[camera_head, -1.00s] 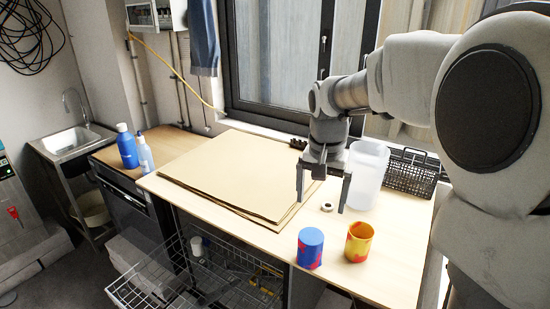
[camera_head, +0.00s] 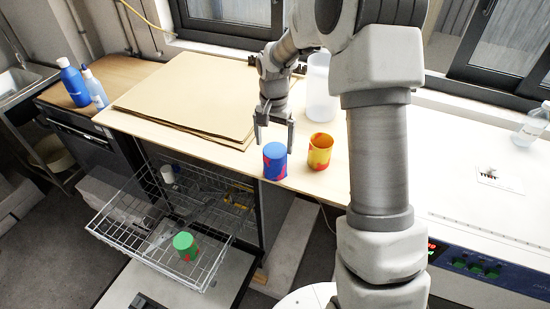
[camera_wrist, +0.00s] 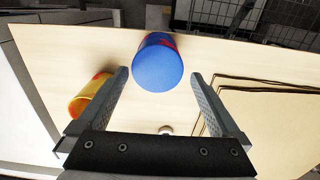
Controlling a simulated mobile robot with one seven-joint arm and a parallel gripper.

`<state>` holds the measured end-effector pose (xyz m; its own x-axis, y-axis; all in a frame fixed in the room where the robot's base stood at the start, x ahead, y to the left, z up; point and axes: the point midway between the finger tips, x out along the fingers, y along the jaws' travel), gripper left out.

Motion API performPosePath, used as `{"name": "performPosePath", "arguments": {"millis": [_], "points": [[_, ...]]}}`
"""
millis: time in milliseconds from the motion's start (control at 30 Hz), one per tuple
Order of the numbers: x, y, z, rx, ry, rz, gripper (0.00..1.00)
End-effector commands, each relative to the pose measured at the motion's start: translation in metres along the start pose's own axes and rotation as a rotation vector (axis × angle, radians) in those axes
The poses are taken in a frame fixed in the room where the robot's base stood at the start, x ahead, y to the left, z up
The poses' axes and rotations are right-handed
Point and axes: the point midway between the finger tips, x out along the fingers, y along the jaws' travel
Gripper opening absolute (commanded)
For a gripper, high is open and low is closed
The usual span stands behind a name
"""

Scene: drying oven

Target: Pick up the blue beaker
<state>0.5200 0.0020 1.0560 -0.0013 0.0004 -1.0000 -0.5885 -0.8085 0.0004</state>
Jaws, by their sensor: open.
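The blue beaker (camera_head: 275,162) has red patches and stands upright near the front edge of the wooden worktop (camera_head: 215,141). In the wrist view the blue beaker (camera_wrist: 158,65) shows its round blue end, ahead of the gap between the fingers. My gripper (camera_head: 274,135) is open and empty, just behind and above the beaker in the head view. In the wrist view my gripper (camera_wrist: 159,95) has its fingers spread wide, with the beaker beyond their tips. I cannot tell whether a finger touches it.
A yellow and red beaker (camera_head: 320,151) stands close on the right. A translucent container (camera_head: 321,88) is behind. Cardboard sheets (camera_head: 185,95) cover the worktop's left part. Below, a pulled-out wire rack (camera_head: 125,224) holds a green beaker (camera_head: 185,246).

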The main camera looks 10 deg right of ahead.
Motion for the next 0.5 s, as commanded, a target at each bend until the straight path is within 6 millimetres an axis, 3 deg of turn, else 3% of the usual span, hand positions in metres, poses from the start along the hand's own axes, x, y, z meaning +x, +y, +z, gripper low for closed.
{"name": "performPosePath", "arguments": {"millis": [333, 500], "points": [[0.031, 0.002, 0.001, 0.0, -0.002, 0.001, 1.0], [0.057, 0.004, 0.003, -0.001, -0.003, 0.002, 1.0]]}}
